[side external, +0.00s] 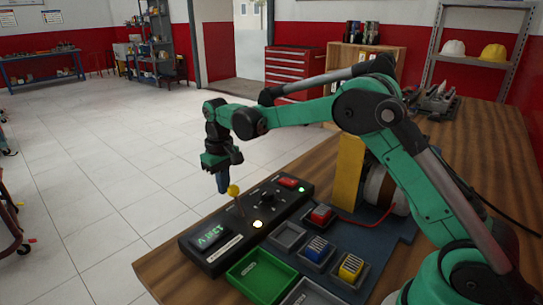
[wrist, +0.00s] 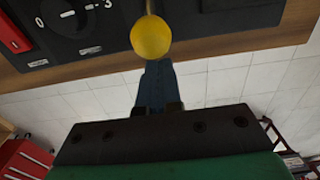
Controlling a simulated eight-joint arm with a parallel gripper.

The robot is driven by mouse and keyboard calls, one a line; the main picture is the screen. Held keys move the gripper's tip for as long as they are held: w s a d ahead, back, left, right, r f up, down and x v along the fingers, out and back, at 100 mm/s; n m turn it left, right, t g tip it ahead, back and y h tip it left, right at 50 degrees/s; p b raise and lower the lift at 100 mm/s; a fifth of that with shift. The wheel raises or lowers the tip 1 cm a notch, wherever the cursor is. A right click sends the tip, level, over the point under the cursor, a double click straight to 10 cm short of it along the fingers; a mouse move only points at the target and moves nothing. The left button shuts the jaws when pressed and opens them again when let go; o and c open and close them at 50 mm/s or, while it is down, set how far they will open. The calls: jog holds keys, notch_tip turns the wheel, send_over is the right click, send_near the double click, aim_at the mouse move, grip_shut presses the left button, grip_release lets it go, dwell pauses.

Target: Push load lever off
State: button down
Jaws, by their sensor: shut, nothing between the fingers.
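The load lever (side external: 234,190) is a thin stalk with a yellow ball knob, standing up from the black control panel (side external: 200,262) in the side external view. In the wrist view its yellow knob (wrist: 151,37) is at the top middle, just beyond my fingertips. My gripper (side external: 223,184) is shut and empty, pointing down at the far side of the knob. In the wrist view its blue fingers (wrist: 157,85) are together and look very close to the knob; I cannot tell whether they touch. The base of the lever is hidden in the wrist view.
The panel has a rotary dial (side external: 266,196), a red switch (side external: 288,182), a lit lamp (side external: 257,224) and a display (side external: 211,236). A green tray (side external: 262,274) and small bins with red, blue and yellow blocks (side external: 351,267) stand nearer. Open floor lies beyond the table edge.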

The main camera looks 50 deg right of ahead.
aim_at(234, 187)
jog(key=shift+s, duration=0.1)
jog(key=shift+s, duration=2.3)
jog(key=shift+w, duration=0.2)
jog(key=shift+w, duration=0.45)
jog(key=shift+r, duration=3.55)
